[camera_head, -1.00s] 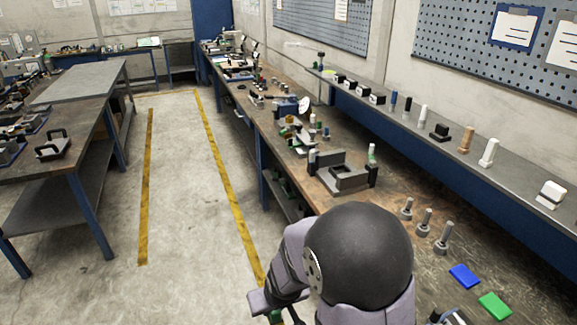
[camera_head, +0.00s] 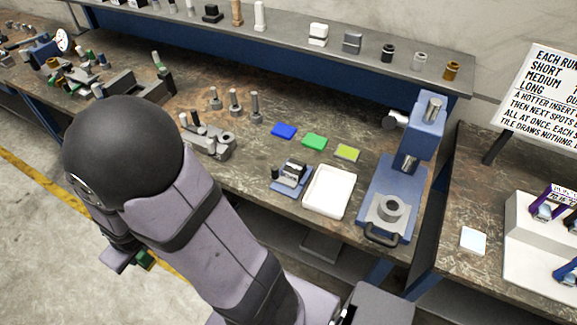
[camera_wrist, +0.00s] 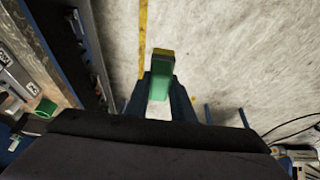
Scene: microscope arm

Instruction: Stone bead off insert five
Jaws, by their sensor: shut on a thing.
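My gripper (camera_head: 128,257) hangs over the floor in front of the bench at the left, partly hidden by my arm. In the wrist view my gripper (camera_wrist: 161,82) is shut on a green piece (camera_wrist: 159,75) with a dark yellow end, held away from any surface. The green piece also shows in the head view (camera_head: 146,259). Purple and blue fittings (camera_head: 549,205) stand on a white block (camera_head: 530,235) at the right edge, partly cut off. I cannot make out a stone bead or tell which fitting is insert five.
A white tray (camera_head: 329,193), a blue press-like stand (camera_head: 388,198) and blue, green and yellow-green tiles (camera_head: 347,153) occupy the bench. A pale tile (camera_head: 473,240) lies left of the white block. A printed sign (camera_head: 545,95) stands behind. Floor below my gripper is free.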

